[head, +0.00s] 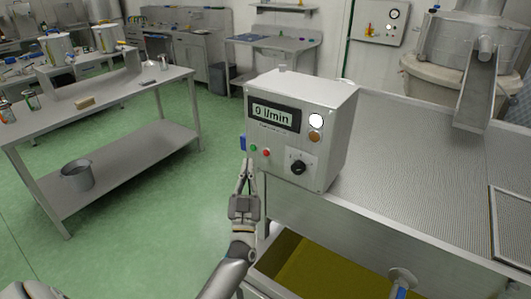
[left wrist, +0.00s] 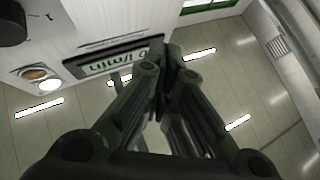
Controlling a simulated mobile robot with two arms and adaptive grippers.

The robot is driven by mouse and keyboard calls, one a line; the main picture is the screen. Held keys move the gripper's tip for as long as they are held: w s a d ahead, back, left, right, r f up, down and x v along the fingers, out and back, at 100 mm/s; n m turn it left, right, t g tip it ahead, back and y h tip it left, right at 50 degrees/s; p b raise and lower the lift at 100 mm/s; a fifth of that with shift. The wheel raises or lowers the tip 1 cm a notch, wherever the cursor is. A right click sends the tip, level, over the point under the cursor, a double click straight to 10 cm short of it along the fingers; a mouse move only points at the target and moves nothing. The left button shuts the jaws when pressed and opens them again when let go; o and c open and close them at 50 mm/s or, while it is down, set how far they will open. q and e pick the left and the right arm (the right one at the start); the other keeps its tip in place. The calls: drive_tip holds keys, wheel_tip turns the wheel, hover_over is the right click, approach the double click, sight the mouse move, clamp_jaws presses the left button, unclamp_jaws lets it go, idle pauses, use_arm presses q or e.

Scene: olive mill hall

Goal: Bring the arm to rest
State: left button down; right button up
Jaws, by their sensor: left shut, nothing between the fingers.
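My left gripper (head: 247,164) is shut and empty, fingers pointing up just beside the lower left edge of the control box (head: 345,120). I cannot tell whether the fingertips touch the box. The box's display (head: 275,114) reads 0 l/min. In the left wrist view the shut fingers (left wrist: 166,52) overlap the right end of the display (left wrist: 115,57).
The perforated steel table (head: 410,150) lies right of the box, above a vat of yellow-green liquid (head: 335,272). A steel workbench (head: 110,95) with a pot (head: 76,175) on its lower shelf stands at left. The green floor (head: 150,220) between is clear.

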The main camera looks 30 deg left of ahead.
idle(0.6)
